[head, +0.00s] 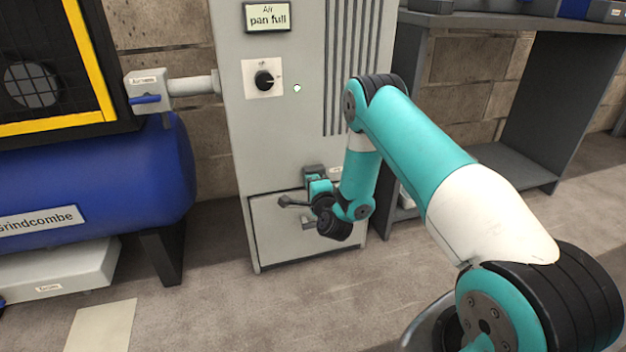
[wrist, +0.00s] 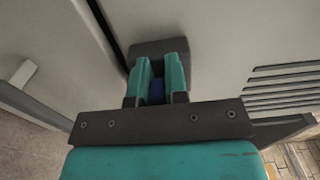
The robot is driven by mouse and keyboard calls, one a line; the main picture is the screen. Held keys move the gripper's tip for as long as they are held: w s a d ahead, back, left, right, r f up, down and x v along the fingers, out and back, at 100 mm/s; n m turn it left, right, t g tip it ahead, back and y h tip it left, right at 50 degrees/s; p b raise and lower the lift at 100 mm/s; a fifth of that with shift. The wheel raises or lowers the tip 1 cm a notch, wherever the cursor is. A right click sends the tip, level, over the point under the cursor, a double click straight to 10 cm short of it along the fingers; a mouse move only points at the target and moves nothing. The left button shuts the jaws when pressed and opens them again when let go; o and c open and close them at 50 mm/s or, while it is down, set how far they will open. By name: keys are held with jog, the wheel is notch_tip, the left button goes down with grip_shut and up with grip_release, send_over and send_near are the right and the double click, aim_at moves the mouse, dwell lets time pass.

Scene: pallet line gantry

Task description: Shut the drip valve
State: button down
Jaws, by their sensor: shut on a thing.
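The drip valve is a small grey block (head: 315,170) low on the front of the tall grey cabinet, just above its lower door panel. In the wrist view the grey block (wrist: 160,48) lies straight ahead of my gripper (wrist: 157,78). The two teal fingers are shut on a small dark blue handle (wrist: 157,93) that shows between them. In the head view my gripper (head: 318,184) is at the valve, and the handle is hidden there. Which way the handle is turned cannot be told clearly.
The grey cabinet (head: 285,130) carries a dial (head: 264,81) and a sign reading "pan full" (head: 268,18). A blue tank (head: 100,180) and another blue-handled valve (head: 145,98) are at left. A grey bench (head: 530,110) stands at right. The floor in front is mostly clear.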

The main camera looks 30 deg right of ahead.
dwell(0.4)
jog(key=c, duration=1.1)
grip_release()
